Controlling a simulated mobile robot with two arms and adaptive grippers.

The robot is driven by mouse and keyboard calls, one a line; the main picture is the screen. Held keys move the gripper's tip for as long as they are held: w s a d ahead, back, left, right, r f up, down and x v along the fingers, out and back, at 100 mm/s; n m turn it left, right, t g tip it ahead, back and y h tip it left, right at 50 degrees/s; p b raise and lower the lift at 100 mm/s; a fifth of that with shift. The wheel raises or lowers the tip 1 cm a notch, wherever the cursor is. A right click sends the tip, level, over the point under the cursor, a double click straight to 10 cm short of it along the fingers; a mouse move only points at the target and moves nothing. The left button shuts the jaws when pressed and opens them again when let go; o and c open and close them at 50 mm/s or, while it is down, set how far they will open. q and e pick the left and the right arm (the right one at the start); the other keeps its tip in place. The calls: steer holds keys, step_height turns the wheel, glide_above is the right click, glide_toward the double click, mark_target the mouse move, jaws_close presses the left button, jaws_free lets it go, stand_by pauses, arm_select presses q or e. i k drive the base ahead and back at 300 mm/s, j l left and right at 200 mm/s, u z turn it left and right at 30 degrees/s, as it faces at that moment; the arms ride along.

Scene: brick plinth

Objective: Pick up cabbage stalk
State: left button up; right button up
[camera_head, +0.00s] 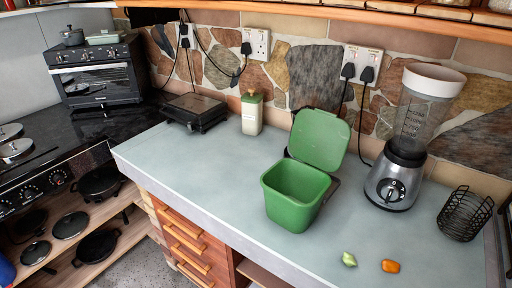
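A small pale green piece (349,259), which looks like the cabbage stalk, lies on the grey-blue countertop (190,165) near its front edge. It is right of and in front of the green bin. A small orange piece (390,266) lies just to its right, apart from it. The green bin (293,207) stands with its lid (320,139) raised at the back. Neither of my grippers shows in the head view.
A blender (395,180) and a black wire basket (462,214) stand at the right. A black grill (194,110) and a cream canister (251,113) stand at the back. The counter left of the bin is clear. A stove and small oven (98,77) are at the left.

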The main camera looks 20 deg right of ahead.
mark_target(349, 260)
steer(key=i+z, duration=0.1)
steer(key=z, duration=0.3)
steer(key=j+z, duration=0.1)
steer(key=z, duration=0.35)
steer(key=i+j+z, duration=0.1)
steer(key=z, duration=0.3)
steer(key=j+z, duration=0.1)
steer(key=z, duration=0.3)
steer(key=i, duration=0.05)
